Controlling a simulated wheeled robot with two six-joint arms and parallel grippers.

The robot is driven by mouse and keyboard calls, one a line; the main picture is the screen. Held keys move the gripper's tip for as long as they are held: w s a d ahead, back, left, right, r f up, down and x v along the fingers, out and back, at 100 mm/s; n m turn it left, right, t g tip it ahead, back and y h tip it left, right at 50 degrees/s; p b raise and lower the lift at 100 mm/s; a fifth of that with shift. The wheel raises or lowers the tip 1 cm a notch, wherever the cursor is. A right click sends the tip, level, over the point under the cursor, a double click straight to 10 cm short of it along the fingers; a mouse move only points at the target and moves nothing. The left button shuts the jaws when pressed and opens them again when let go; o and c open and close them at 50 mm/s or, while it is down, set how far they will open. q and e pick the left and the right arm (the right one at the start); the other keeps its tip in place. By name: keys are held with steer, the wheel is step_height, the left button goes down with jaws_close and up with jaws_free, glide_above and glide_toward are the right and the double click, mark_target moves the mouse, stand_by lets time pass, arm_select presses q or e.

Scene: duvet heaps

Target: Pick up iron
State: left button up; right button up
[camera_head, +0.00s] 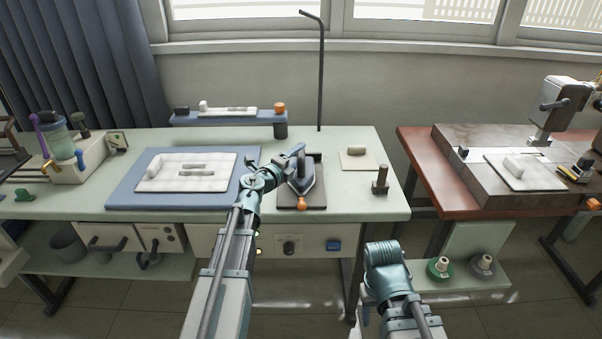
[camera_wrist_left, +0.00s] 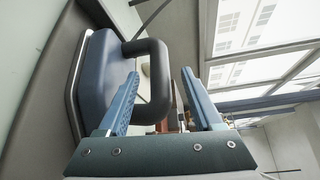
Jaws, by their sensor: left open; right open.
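The iron (camera_head: 307,184) has a dark blue body and a black handle. It stands on a dark pad (camera_head: 288,206) on the right part of the pale green table. The wrist view shows its blue body (camera_wrist_left: 98,85) at the left and the handle (camera_wrist_left: 158,90) in front of my fingers. My left gripper (camera_head: 296,158) is open at the iron. In the wrist view its blue fingers (camera_wrist_left: 163,95) are spread, with part of the handle between them; whether they touch it I cannot tell. My right arm shows at the bottom, but its fingers do not show.
A blue mat (camera_head: 120,198) with a white folded piece (camera_head: 187,185) lies left of the iron. A tall dark pole (camera_head: 321,80) rises behind it. A small dark stand (camera_head: 381,183) is to the right. A brown table (camera_head: 420,165) stands further right, beyond a gap.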

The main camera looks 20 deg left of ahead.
arm_select(q)
steer(key=shift+x, duration=1.1)
steer(key=shift+s, duration=0.1)
jaws_close()
stand_by(0.4)
